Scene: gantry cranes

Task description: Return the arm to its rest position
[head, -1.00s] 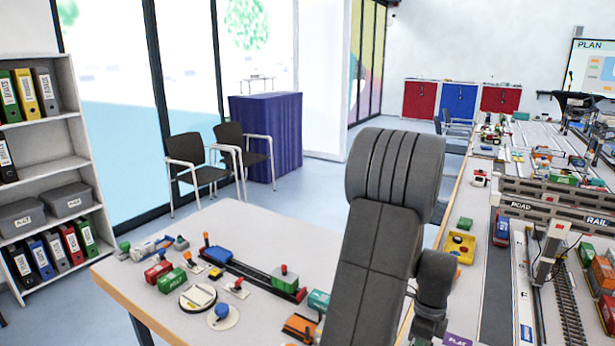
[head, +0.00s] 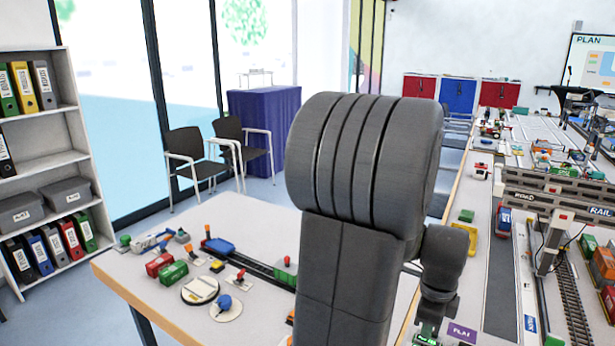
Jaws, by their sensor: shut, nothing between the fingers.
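My arm stands large in the centre of the head view, folded with its thick ribbed grey joint uppermost. A smaller dark part of my arm shows just right of it and points down toward the table edge. The fingers of my gripper do not show. I see nothing held.
A left table (head: 225,211) bears model wagons, a blue block (head: 219,246) and a round white plate (head: 200,290). A right table (head: 466,208) carries a gantry crane beam (head: 560,186), rails and containers. My arm hides the table parts behind it. Chairs (head: 190,150) and a shelf (head: 45,165) stand left.

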